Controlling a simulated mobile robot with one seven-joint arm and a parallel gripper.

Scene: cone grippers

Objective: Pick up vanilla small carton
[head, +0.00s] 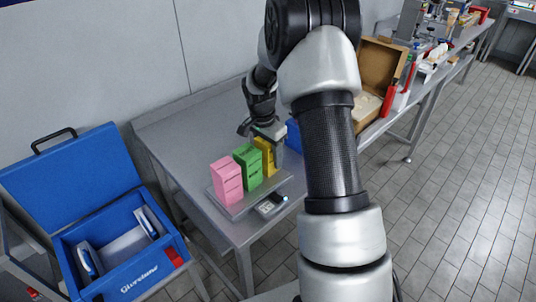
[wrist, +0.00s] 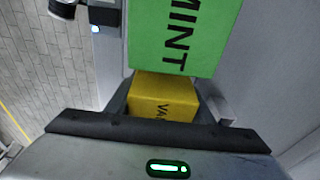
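The vanilla carton is the yellow box (head: 266,158), standing last in a row on a tray, farthest from the front. In the wrist view its yellow top end (wrist: 163,97) shows the letters "VA", the rest hidden by my gripper. My gripper (head: 262,139) is directly over it, with one finger on each side. The fingers (wrist: 165,100) look spread around the carton in the wrist view; I see no clear contact.
A green mint carton (head: 247,167) stands close beside the yellow one; it also fills the top of the wrist view (wrist: 182,35). A pink carton (head: 226,182) stands in front. The metal table (head: 190,128) is clear at left.

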